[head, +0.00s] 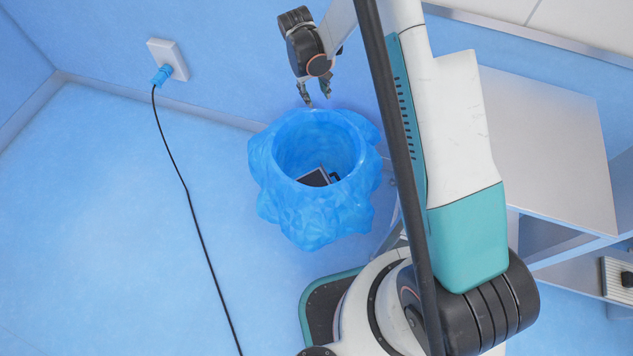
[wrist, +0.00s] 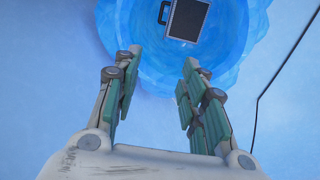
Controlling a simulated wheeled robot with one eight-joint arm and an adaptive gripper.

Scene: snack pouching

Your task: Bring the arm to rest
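My gripper (head: 317,93) is above the back rim of a blue bag-lined bin in the head view. In the wrist view my gripper (wrist: 160,75) has its two fingers spread wide apart with nothing between them. The bin (head: 268,165) stands on the floor, its blue liner (wrist: 235,72) open at the top. A dark flat object with a light edge (head: 313,178) lies inside the bin. In the wrist view this dark object (wrist: 188,19) shows a handle-like loop on its left side. Its lower part is partly hidden by the bin rim in the head view.
A wall socket (head: 168,59) with a blue plug and a black cable (head: 186,190) is at the left. A metal shelf unit (head: 550,130) stands at the right behind my arm. The floor left of the bin is clear apart from the cable.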

